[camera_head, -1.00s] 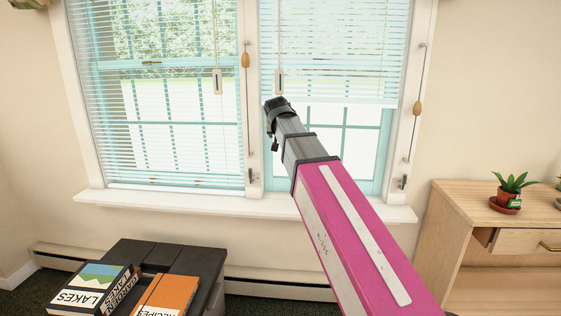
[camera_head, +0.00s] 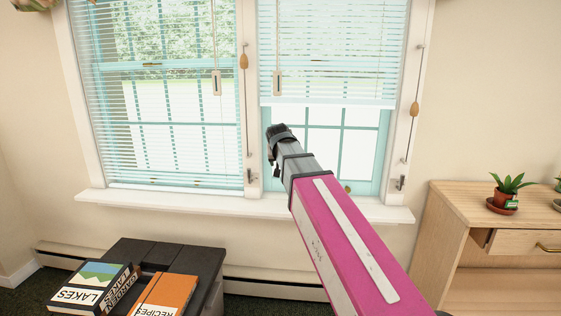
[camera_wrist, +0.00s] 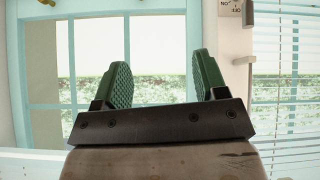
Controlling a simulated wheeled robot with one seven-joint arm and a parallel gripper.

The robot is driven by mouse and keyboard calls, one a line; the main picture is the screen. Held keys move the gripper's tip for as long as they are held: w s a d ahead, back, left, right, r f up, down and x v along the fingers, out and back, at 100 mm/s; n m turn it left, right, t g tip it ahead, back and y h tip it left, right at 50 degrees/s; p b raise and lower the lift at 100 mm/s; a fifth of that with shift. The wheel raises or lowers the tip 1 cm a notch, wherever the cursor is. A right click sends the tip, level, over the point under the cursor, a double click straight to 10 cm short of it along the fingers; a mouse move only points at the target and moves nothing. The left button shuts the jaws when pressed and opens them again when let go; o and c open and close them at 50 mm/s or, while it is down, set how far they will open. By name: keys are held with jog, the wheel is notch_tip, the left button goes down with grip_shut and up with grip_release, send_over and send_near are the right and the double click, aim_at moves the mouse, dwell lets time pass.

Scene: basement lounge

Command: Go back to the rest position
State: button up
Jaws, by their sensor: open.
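My gripper (camera_wrist: 160,85) is open and empty in the wrist view. Its two green textured fingers stand apart, with the window panes (camera_wrist: 155,40) behind them. In the head view, my pink and grey arm reaches up from the lower right towards the window (camera_head: 325,150). The far end of the arm is in front of the right window's lower part, below its raised blind (camera_head: 325,60). The gripper's fingers are hidden behind the arm's end in the head view.
A black box-like table (camera_head: 175,255) at lower left bears a "LAKES" book (camera_head: 90,290) and an orange recipe book (camera_head: 165,295). A wooden cabinet (camera_head: 450,215) with a potted plant (camera_head: 508,190) stands at right. The white window sill (camera_head: 180,206) runs below the arm.

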jog(key=s+d+f+g, duration=0.2)
jog(key=s+d+f, duration=0.2)
jog(key=s+f, duration=0.4)
jog(key=s+d+f+g, duration=0.3)
jog(key=s+d+f, duration=0.2)
jog(key=f, duration=1)
jog(key=s+d+f+g+y, duration=0.1)
jog(key=s+d+f+g, duration=0.2)
jog(key=s+f, duration=0.7)
notch_tip(320, 180, down, 3)
jog(key=shift+s+d+r, duration=0.2)
jog(key=shift+s+d, duration=0.2)
jog(key=shift+d, duration=0.35)
